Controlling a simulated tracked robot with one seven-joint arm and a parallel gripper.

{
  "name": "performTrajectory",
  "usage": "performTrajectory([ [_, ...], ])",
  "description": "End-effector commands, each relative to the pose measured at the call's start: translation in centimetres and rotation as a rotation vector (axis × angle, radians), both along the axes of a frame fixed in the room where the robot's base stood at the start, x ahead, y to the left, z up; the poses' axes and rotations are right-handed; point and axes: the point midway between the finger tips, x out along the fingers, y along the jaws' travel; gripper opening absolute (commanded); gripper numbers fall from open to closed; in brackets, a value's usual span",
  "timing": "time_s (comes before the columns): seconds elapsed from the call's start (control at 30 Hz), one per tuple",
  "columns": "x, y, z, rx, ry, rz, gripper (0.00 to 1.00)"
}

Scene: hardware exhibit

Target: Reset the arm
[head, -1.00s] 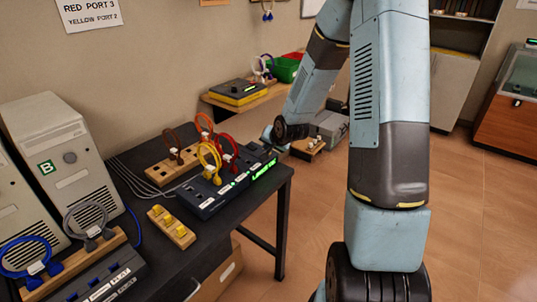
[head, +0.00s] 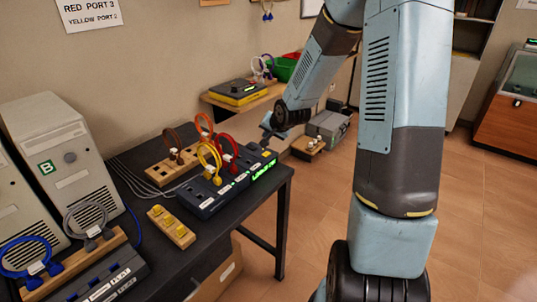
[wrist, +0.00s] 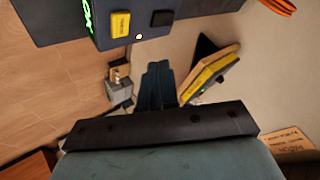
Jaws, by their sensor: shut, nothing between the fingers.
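My gripper (head: 270,132) is shut and empty. In the head view it hangs just above the far end of the dark port box (head: 206,207). In the wrist view its dark fingers (wrist: 158,75) lie together, with the port box (wrist: 60,22) at the top of the picture. The box carries a lit green label (head: 264,171) and a yellow button (wrist: 121,23). A yellow cable (head: 211,158) and a red cable (head: 229,145) loop up from the box. My arm reaches down from the upper right of the head view.
The box stands on a black table (head: 240,213). A wooden block with cable loops (head: 164,171) stands behind it and a small wooden block (head: 171,227) in front. A wall shelf (head: 246,102) holds a yellow-black device (head: 238,91). Open floor lies to the right.

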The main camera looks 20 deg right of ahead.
Motion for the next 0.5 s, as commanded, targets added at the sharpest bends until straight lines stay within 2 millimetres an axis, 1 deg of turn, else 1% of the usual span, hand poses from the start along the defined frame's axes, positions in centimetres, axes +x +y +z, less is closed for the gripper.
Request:
performTrajectory([
  [0.4,0.0,0.0,0.02,-0.001,0.0,0.001,0.0],
  [0.5,-0.22,-0.02,0.46,-0.015,0.001,0.005,0.0],
])
